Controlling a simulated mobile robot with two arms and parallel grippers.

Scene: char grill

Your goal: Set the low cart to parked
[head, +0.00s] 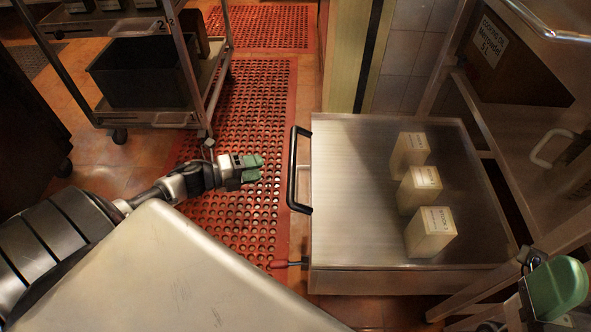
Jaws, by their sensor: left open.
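The low cart (335,190) is a flat, square metal platform right of the middle in the head view. A black upright handle (293,170) is on its left side. A small red-tipped lever (284,264) sticks out at its lower left corner. Three pale labelled boxes (431,232) stand on its right half. My left gripper (257,168) has green fingertips and is open and empty, a little left of the handle and apart from it.
A shelved trolley with a black bin (141,73) stands at the upper left. A perforated red mat (243,120) covers the floor between it and the low cart. A metal table frame with a brown box (508,60) stands at the right. A metal surface (175,275) fills the lower left.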

